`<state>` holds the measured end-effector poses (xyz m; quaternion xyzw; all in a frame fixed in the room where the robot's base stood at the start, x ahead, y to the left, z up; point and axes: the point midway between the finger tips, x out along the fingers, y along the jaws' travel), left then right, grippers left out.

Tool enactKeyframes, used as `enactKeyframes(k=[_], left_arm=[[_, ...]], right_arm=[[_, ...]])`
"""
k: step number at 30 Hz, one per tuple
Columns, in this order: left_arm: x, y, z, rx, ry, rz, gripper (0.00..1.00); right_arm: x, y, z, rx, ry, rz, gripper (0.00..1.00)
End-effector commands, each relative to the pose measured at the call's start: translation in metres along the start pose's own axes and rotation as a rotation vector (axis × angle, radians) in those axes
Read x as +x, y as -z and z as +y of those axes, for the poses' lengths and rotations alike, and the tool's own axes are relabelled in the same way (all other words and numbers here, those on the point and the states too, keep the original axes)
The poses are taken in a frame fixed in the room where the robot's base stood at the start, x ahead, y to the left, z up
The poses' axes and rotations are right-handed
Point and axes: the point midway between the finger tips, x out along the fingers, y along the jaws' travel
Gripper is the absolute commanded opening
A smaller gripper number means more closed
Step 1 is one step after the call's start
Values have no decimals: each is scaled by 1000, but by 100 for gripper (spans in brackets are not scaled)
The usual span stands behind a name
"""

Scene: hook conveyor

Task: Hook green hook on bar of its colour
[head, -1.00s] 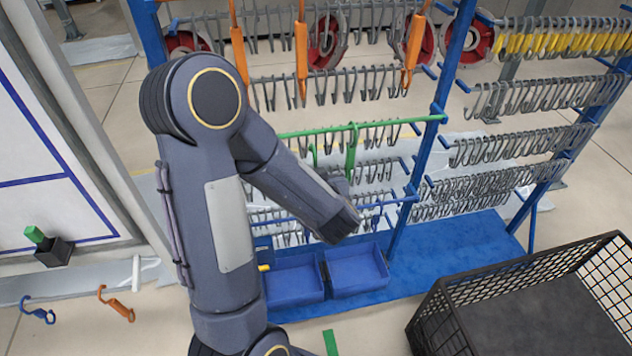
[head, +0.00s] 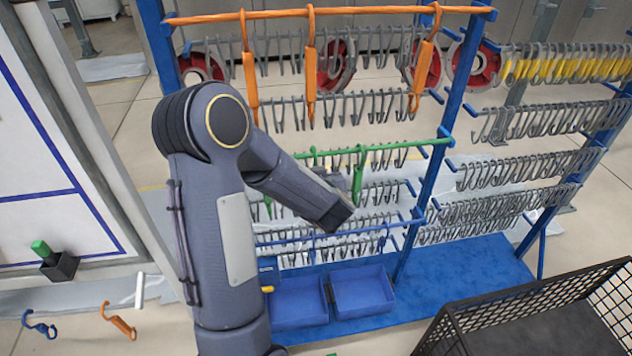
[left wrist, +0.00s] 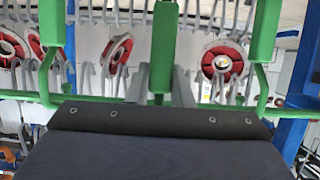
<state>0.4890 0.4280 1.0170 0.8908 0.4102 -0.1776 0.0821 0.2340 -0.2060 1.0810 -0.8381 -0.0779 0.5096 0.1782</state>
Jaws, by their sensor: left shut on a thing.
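The green bar (head: 400,147) runs across the middle of the blue rack. My left gripper (left wrist: 162,88) is shut on a green hook (left wrist: 163,45), which is upright at the bar. In the head view this green hook (head: 359,162) has its top at bar height, and I cannot tell whether the bar bears it. The gripper's fingers are mostly hidden behind my arm there. Two more green hooks, a left one (left wrist: 52,45) and a right one (left wrist: 265,45), are at the bar on either side. My right gripper is not in view.
Above is an orange bar (head: 380,11) with orange hooks hanging from it. Rows of grey hooks fill the rack. A blue bar (head: 290,240) and blue bins (head: 362,290) are below. A black crate (head: 530,305) stands at lower right. Blue and orange hooks lie at lower left.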

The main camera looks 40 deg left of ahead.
Motion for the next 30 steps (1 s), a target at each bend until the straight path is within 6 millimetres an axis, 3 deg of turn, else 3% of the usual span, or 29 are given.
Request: enactKeyframes(k=[12, 21, 30], left_arm=[[32, 12, -1, 0, 1, 2, 0], [44, -10, 0, 1, 1, 1, 0], [48, -16, 0, 0, 1, 1, 0]], right_arm=[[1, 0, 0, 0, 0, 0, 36], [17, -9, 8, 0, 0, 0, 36], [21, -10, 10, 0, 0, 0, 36]])
